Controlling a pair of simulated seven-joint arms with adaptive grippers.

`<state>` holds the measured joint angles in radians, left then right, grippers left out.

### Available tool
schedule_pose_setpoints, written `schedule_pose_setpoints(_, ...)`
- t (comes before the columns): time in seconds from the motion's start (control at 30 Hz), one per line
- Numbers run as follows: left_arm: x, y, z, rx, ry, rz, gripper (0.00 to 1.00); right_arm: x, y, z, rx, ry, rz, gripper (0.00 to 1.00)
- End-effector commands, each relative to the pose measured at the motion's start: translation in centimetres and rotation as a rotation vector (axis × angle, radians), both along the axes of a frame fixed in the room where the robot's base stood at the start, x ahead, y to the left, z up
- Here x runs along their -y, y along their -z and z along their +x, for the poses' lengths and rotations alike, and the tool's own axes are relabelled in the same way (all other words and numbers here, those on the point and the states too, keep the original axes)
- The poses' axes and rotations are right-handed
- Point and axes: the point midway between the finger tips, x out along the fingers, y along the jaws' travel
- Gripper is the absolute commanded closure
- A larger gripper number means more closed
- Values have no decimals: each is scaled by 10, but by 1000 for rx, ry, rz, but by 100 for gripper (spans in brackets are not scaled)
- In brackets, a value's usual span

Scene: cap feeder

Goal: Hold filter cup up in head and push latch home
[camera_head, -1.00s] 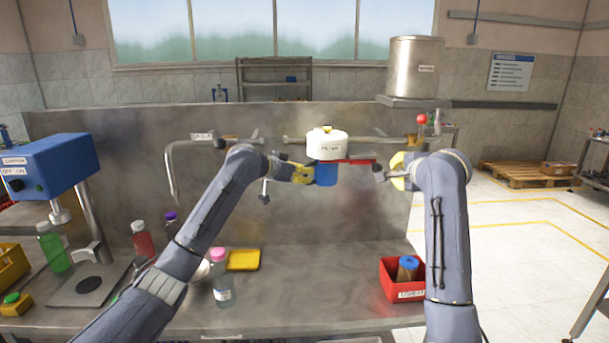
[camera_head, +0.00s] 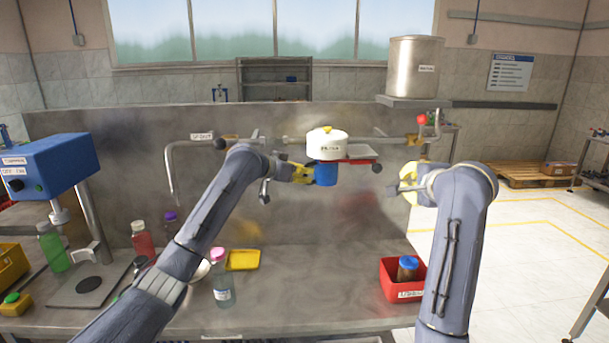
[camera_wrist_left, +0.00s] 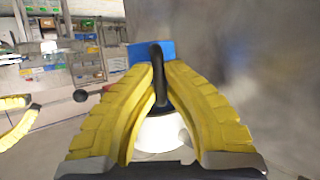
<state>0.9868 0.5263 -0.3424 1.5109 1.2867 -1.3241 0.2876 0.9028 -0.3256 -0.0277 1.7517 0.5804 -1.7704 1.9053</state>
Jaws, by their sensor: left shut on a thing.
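The white filter head (camera_head: 326,146) with a yellow top knob hangs on the pipe in front of the steel panel. The blue filter cup (camera_head: 325,174) is upright directly beneath it; I cannot tell whether they are fully seated. My left gripper (camera_head: 309,173) is shut on the cup from the left. In the left wrist view its yellow fingers close around a black handle (camera_wrist_left: 158,75), with the blue cup (camera_wrist_left: 140,50) behind. The red latch (camera_head: 362,161) with a black knob (camera_head: 377,168) sticks out right of the head. My right gripper (camera_head: 398,189) is open and empty, apart from the knob.
A red bin (camera_head: 402,293) holding a blue-capped jar (camera_head: 408,268) stands at the bench's right. Bottles, a yellow tray (camera_head: 243,260) and a blue-headed press (camera_head: 50,163) are at left. A red-knobbed valve (camera_head: 422,119) is on the right pipe.

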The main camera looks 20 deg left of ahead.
Motion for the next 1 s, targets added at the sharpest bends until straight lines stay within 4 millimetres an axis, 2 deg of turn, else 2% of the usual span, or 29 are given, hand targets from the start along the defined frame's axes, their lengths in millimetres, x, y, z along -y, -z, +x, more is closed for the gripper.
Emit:
schedule_pose_setpoints(0.2, 0, -1, 0, 1, 0, 0, 100, 0, 0, 0, 0, 0, 0, 100)
schedule_pose_setpoints(0.23, 0, -1, 0, 1, 0, 0, 90, 0, 0, 0, 0, 0, 0, 100)
schedule_pose_setpoints(0.43, 0, -1, 0, 1, 0, 0, 67, 0, 0, 0, 0, 0, 0, 100)
schedule_pose_setpoints(0.77, -2, -1, -3, 0, -1, 2, 67, 0, 0, 0, 0, 1, 0, 100)
schedule_pose_setpoints(1.0, -15, -13, -28, 2, -1, 4, 67, 0, 0, 0, 0, 1, 0, 100)
